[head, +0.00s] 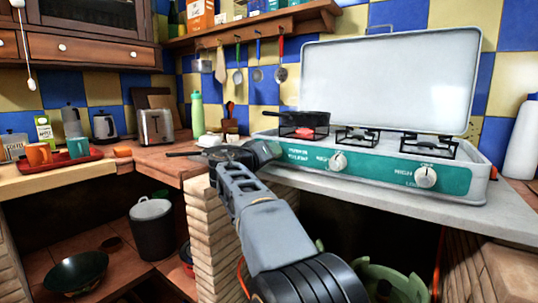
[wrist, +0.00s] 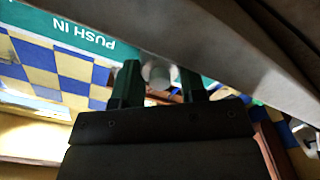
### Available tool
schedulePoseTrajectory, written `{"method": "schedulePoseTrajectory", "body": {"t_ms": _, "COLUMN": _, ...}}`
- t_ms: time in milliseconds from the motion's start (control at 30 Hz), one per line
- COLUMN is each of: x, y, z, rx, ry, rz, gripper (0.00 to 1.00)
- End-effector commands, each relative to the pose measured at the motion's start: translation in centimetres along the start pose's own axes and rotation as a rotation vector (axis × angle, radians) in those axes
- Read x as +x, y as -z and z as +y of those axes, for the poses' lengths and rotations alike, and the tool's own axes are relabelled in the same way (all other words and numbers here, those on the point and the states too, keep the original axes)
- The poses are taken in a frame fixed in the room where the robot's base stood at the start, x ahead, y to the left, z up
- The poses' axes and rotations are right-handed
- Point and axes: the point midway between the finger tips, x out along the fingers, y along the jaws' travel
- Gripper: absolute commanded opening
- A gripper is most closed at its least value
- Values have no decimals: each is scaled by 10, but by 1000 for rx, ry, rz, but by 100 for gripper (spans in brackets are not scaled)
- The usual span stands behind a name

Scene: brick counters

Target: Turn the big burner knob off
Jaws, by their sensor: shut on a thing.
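The white camp stove (head: 380,195) has a green front panel with two pale knobs in sight, a middle knob (head: 338,161) and a right knob (head: 425,176). My gripper (head: 268,150) is at the panel's left end in the head view and covers that part. In the wrist view, my gripper (wrist: 158,82) has its two dark fingers on either side of a pale round knob (wrist: 157,73), shut on it. Upside-down "PUSH IN" lettering shows beside it. The knob's pointer and marks are hidden, so its setting cannot be told.
A black pan (head: 301,118) stands on the left burner, with a red patch below it. The stove's lid (head: 385,80) is raised. A toaster (head: 156,127) and a green bottle (head: 197,115) stand on the left counter. A white bottle (head: 522,140) is at the far right.

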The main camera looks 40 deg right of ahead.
Motion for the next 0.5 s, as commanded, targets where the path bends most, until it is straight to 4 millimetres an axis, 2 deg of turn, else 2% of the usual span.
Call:
{"method": "schedulePoseTrajectory", "body": {"t_ms": 200, "x": 0, "y": -2, "z": 0, "rx": 126, "ry": -2, "rz": -4, "gripper": 15}}
{"method": "schedulePoseTrajectory", "body": {"t_ms": 500, "x": 0, "y": -2, "z": 0, "rx": 219, "ry": -2, "rz": -4, "gripper": 15}}
